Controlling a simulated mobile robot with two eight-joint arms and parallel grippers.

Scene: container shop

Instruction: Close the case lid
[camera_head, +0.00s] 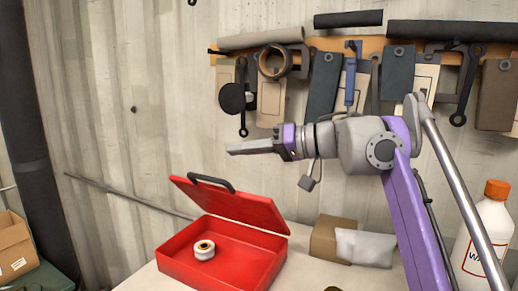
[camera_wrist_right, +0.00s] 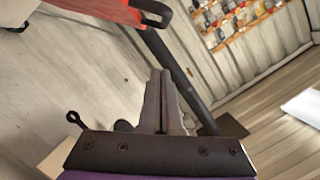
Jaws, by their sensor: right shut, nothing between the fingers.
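The red case (camera_head: 222,262) stands open on the pale table, with a white and brown roll (camera_head: 204,250) inside it. Its red lid (camera_head: 235,206) is raised at a slant, with a dark handle (camera_head: 211,182) on its upper edge. My right gripper (camera_head: 232,151) is shut and empty, above the lid and pointing left, apart from it. In the right wrist view, the shut fingers (camera_wrist_right: 162,75) point up the picture, and the red lid (camera_wrist_right: 100,10) with its handle (camera_wrist_right: 152,13) shows at the top. My left gripper is not in view.
A brown box (camera_head: 332,238) and a white packet (camera_head: 364,248) sit right of the case. A white bottle with an orange cap (camera_head: 490,230) stands at the far right. Tools hang on a wall rack (camera_head: 345,48) behind my arm. The air left of the gripper is clear.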

